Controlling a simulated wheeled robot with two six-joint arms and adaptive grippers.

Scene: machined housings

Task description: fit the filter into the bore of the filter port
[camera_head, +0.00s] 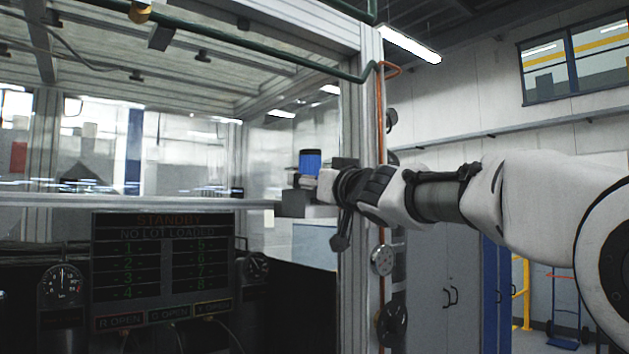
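My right arm comes in from the right, and its gripper (327,183) points left beside the upright of the metal frame. A small upright blue cylinder with a dark top (310,163), which looks like the filter, shows just above and left of the fingertips. Its lower end meets dark and grey parts near the fingertips. I cannot tell whether the fingers touch or hold it, or whether they are open. A grey block (308,211) is below it. I cannot make out the bore of the filter port. My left gripper is not in view.
The metal frame's upright (362,110) stands close to my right gripper, with an orange hose (381,140) along it. A dark display panel reading STANDBY (165,265) and a round gauge (62,285) are at lower left. Grey cabinets (445,280) stand behind at right.

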